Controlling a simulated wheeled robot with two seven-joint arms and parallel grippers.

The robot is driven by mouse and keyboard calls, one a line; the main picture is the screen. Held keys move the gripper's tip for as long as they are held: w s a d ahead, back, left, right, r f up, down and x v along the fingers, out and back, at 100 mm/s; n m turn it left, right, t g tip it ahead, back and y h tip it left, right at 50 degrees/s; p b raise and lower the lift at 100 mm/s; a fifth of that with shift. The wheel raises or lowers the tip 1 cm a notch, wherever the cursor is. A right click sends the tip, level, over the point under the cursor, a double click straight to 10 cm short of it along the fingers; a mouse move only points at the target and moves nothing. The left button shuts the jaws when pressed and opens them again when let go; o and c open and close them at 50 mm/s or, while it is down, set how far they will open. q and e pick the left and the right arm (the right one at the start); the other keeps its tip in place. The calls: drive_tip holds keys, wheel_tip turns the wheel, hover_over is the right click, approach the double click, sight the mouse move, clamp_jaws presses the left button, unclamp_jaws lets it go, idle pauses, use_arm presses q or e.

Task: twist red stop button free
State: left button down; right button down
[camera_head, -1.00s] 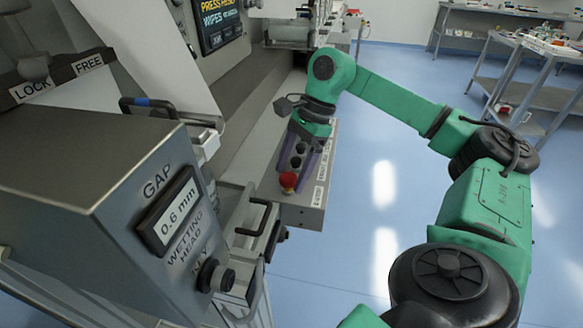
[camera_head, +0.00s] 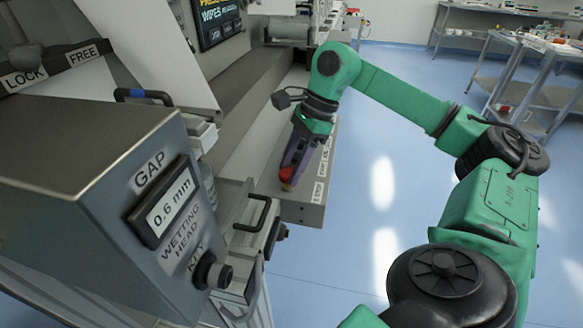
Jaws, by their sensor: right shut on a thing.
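The red stop button (camera_head: 286,174) sits at the near end of the narrow control ledge (camera_head: 305,212) on the machine's right side. My right gripper (camera_head: 289,172) reaches down to it from above and behind, its purple fingers around the red head. The gripper is shut on the button and hides much of it, with red showing between and beside the fingers. The dark buttons farther along the ledge are hidden behind the gripper. My left gripper is not in view.
A grey box with a gap display (camera_head: 170,208) and a key switch (camera_head: 212,272) fills the near left. A black handle (camera_head: 255,215) sticks out left of the ledge. Open blue floor (camera_head: 350,240) lies to the right. A trolley (camera_head: 535,90) stands at the far right.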

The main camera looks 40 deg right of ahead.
drive_tip(key=m+t+b, duration=0.1)
drive_tip(key=m+b, duration=0.1)
drive_tip(key=m, duration=0.1)
drive_tip(key=shift+s+f, duration=0.1)
drive_tip(key=shift+f, duration=0.05)
drive_tip(key=shift+a+m+t+h+b, duration=0.1)
drive_tip(key=shift+m+t+h+b, duration=0.4)
drive_tip(key=shift+m, duration=0.6)
drive_tip(key=shift+c, duration=1.7)
unclamp_jaws()
drive_tip(key=shift+r, duration=0.3)
drive_tip(key=p+v, duration=0.4)
drive_tip(key=v, duration=1)
drive_tip(key=shift+r, duration=0.15)
